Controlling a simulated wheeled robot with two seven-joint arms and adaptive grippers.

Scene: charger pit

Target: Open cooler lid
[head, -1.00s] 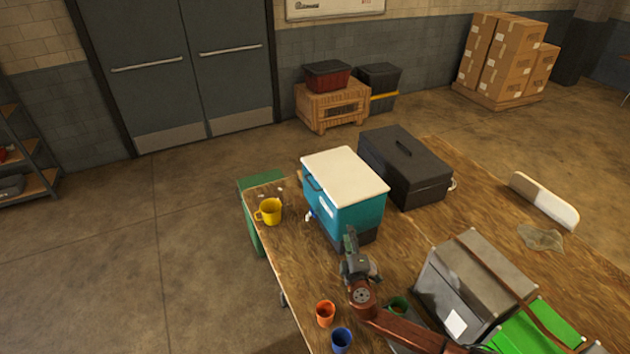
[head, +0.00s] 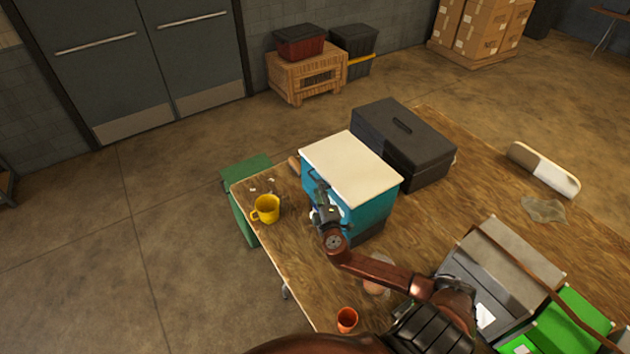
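The teal cooler (head: 369,219) stands on the wooden table, its white lid (head: 352,167) lying flat and closed on top. A dark handle (head: 312,184) shows at the upper part of its left-front side. My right gripper (head: 323,196) is right in front of that side, just below the lid's edge, and covers part of the handle and the spigot area. Whether it touches the cooler, and whether its fingers are open or shut, I cannot tell at this size. My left gripper is not in view.
A yellow mug (head: 266,209) stands left of the cooler near the table edge. A black toolbox (head: 403,142) stands close behind it on the right. An orange cup (head: 347,319) is near the front edge.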

